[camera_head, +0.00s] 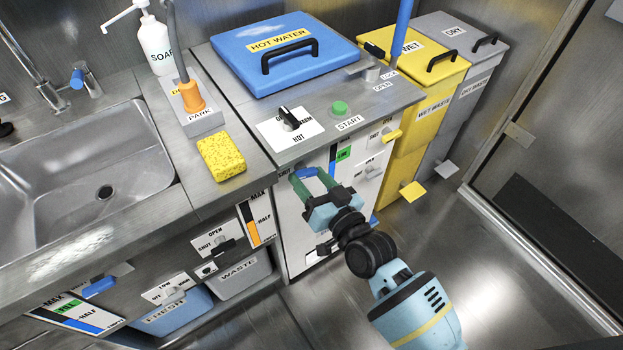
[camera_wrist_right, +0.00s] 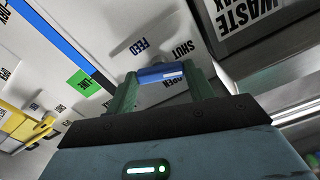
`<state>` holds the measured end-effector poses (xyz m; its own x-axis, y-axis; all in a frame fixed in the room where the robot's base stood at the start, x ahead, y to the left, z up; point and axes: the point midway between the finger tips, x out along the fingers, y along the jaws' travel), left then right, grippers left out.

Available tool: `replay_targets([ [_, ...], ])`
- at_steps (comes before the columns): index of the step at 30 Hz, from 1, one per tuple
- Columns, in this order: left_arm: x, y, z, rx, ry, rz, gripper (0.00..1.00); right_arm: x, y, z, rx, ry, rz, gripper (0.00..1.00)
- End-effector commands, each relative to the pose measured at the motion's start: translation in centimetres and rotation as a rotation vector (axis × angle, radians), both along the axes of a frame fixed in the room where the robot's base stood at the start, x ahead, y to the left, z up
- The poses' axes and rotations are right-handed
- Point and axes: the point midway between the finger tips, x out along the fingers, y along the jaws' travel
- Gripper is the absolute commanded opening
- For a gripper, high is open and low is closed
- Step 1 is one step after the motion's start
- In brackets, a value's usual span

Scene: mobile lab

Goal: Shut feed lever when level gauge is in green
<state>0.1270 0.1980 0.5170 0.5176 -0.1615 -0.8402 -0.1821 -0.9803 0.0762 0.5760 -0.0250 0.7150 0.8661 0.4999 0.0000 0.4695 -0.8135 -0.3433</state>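The feed lever is a blue bar (camera_wrist_right: 160,73) on a white panel marked FEED, SHUT and OPEN; its blue also shows in the head view (camera_head: 305,172). My right gripper (camera_head: 313,178) is at the lever, with a green finger at each end of the bar. In the wrist view the bar fills the gap between the fingertips (camera_wrist_right: 161,76). The fingers partly hide its mount, and I cannot tell its exact setting. The blue reaches about the green mark. My left gripper is not in view.
A blue HOT WATER lid (camera_head: 285,45), a dial and a green START button (camera_head: 340,108) are on the counter above. A yellow sponge (camera_head: 221,157) lies beside the sink (camera_head: 75,160). Yellow (camera_head: 405,130) and grey bins stand to the right. The floor in front is clear.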

Motion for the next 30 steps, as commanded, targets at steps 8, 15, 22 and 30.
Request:
replay_targets([
  [8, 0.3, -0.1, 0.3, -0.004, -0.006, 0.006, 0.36, 0.0, 0.0, 0.1, -0.028, -0.016, -0.001, 0.3],
  [15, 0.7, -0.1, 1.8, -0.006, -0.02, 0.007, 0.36, 0.0, 0.0, 0.2, -0.228, -0.129, 0.001, 0.3],
  [22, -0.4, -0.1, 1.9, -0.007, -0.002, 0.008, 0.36, 0.0, 0.0, 0.0, -0.319, -0.183, 0.0, 0.3],
  [30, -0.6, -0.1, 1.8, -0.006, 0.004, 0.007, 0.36, 0.0, 0.0, -0.1, -0.321, -0.184, 0.0, 0.55],
])
